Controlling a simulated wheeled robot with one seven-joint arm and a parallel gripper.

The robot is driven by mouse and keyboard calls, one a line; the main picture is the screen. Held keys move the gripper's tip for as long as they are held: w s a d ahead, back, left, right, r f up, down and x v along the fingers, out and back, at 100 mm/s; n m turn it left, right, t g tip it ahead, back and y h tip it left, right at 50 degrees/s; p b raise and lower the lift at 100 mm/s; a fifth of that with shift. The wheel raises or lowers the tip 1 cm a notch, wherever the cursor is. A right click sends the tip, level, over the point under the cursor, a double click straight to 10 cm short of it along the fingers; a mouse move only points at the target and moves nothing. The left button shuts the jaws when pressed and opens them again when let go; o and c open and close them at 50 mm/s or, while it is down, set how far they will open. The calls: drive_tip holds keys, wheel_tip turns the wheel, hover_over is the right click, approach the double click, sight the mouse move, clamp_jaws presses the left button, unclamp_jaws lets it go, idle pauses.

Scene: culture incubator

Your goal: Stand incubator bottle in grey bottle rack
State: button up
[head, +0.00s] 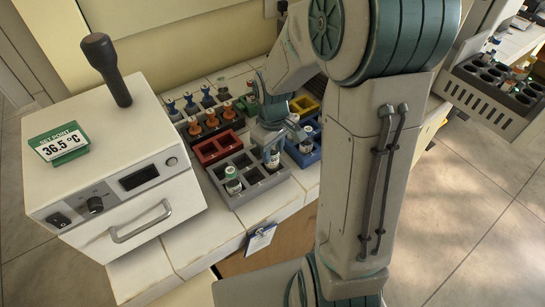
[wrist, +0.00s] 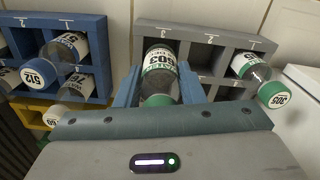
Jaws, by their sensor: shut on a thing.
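The grey bottle rack (head: 240,165) stands on the white bench; it also shows in the wrist view (wrist: 196,36).
A blue rack (wrist: 93,27) with several bottles stands close beside the grey one. A red rack (head: 206,152) and dark racks with orange and blue items lie behind. The white incubator (head: 115,165), set point 36.5 °C, stands at left. A dark rack (head: 490,85) is at far right.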

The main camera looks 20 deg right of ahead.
sight(273, 158)
drive_tip(key=shift+f, duration=1.75)
drive_tip(key=shift+f, duration=0.2)
drive_tip(key=o, duration=1)
drive_tip(key=shift+r, duration=0.15)
